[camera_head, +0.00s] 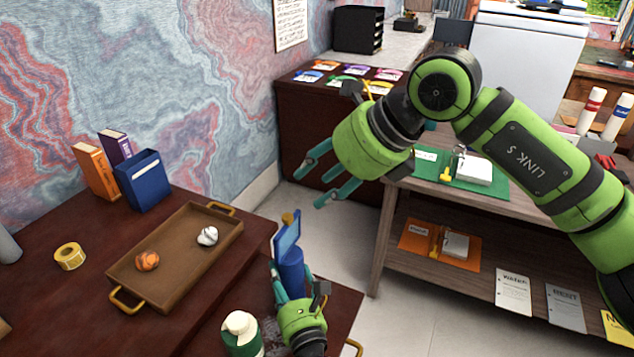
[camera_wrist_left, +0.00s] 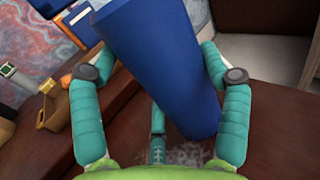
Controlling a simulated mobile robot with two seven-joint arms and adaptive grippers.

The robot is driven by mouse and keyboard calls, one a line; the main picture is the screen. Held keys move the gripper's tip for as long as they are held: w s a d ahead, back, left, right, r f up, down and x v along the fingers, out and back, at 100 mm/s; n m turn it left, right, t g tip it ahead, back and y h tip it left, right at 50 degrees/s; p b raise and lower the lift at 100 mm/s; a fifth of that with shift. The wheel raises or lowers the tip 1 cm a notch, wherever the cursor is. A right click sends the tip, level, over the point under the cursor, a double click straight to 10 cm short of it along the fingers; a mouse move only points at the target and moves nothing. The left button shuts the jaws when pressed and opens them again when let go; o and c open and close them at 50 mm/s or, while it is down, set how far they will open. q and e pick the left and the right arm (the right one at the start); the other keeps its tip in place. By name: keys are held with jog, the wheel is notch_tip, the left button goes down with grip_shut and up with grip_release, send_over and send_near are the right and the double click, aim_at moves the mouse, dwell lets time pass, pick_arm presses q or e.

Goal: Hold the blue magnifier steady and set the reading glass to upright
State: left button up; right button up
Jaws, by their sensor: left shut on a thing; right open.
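The blue magnifier (camera_head: 291,272) stands at the desk's right edge, with a dark blue round body. Its reading glass (camera_head: 287,236) is a flat panel in a blue frame above the body, tilted a little, with a yellow knob at the top. My left gripper (camera_head: 292,284) is shut on the body, low down. In the left wrist view the body (camera_wrist_left: 165,65) stands between the teal fingers; the reading glass is out of that view. My right gripper (camera_head: 327,176) is open and empty, above and to the right of the reading glass, apart from it.
A brown tray (camera_head: 178,268) with gold handles holds two crumpled balls, left of the magnifier. A green bottle (camera_head: 241,334) with a white cap stands near my left gripper. Tape (camera_head: 69,256) and a blue book holder (camera_head: 144,181) stand further left. A wooden shelf (camera_head: 392,225) is at right.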

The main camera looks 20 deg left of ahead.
pick_arm(q)
jog(key=shift+f, duration=0.2)
jog(key=o, duration=1.4)
jog(key=shift+o, duration=0.2)
jog(key=shift+r, duration=0.1)
